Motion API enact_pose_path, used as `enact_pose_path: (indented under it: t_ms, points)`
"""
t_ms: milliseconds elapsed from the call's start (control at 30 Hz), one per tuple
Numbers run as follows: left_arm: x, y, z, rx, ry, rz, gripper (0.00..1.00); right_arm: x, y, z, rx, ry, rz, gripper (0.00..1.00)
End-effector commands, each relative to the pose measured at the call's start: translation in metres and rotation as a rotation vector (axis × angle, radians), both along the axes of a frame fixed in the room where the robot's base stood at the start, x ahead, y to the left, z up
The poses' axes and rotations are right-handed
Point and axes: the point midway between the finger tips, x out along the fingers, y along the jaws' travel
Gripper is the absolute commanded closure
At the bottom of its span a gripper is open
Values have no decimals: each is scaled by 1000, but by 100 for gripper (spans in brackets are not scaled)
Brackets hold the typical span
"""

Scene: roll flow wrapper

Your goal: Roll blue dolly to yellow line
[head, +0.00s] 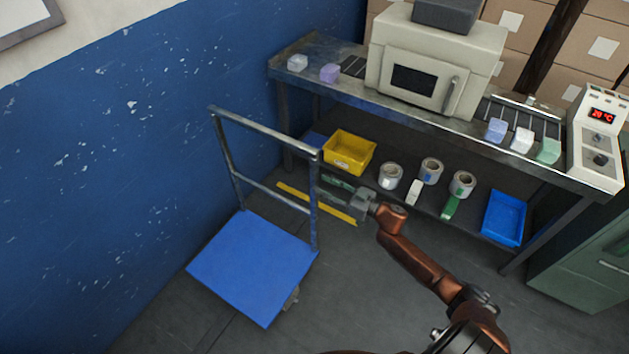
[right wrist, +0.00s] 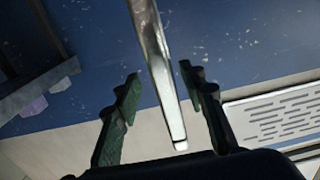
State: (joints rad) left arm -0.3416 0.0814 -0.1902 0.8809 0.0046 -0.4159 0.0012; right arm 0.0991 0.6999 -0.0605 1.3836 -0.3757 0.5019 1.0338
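The blue dolly (head: 253,267) stands on the grey floor, with a flat blue deck and a grey metal push handle (head: 265,134) on its far side. The yellow line (head: 291,193) lies on the floor beyond the deck, partly hidden by the handle's right post and my gripper. My right gripper (head: 328,192) is at the right post of the handle. In the right wrist view its two dark green fingers (right wrist: 161,90) are spread, with a metal bar (right wrist: 155,60) of the handle between them and gaps on both sides. My left gripper is out of view.
A workbench (head: 425,118) with a cream wrapping machine (head: 436,62) stands at the back right. Its lower shelf holds a yellow bin (head: 349,152), tape rolls (head: 431,171) and a blue tray (head: 504,218). A blue wall (head: 130,130) is close on the left. Floor right of the deck is clear.

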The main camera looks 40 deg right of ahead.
Motion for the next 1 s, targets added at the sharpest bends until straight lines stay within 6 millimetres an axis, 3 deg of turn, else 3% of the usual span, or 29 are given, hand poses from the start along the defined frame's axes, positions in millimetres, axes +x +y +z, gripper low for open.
enact_pose_path:
  t_ms: [100,300,633,1000]
  points:
    - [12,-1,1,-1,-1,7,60,18,8,-2,1,-1,0,62]
    - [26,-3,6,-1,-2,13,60,36,15,-2,1,1,-1,62]
    - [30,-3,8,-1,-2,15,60,40,17,0,1,0,-1,62]
    - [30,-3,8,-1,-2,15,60,40,17,0,1,0,-1,87]
